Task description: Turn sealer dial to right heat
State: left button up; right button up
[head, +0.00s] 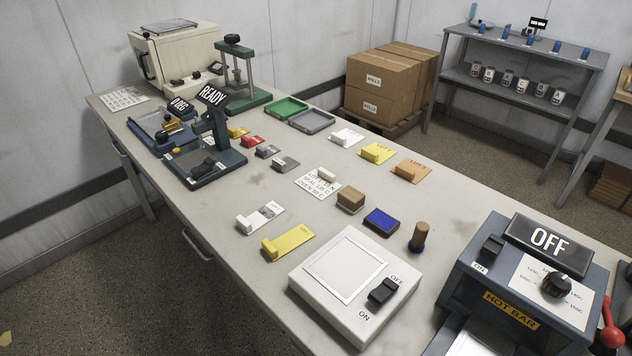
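The sealer (476,290) is a dark blue-grey box at the right front of the table. Its black round dial (556,285) sits on a white label panel (535,300) with heat markings too small to read. I cannot tell which mark the dial points to. A display (548,240) on top reads OFF. A black rocker switch (491,246) is at its left, with an ON label below it. A HOT BAR label (511,310) is on the front, and a red-knobbed lever (608,325) stands at the right. Neither of my grippers is in view.
A white light pad (308,302) with an OFF/ON switch lies left of the sealer. A wooden stamp (419,237), blue ink pad (381,222) and yellow card (289,242) lie nearby. A device (205,150) reading READY stands farther back.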

aim_at(557, 283)
jog(key=z, duration=1.4)
jog(key=k+j, duration=0.1)
jog(key=j, duration=0.35)
jog(key=k+j+z, duration=0.1)
jog(key=j, duration=0.3)
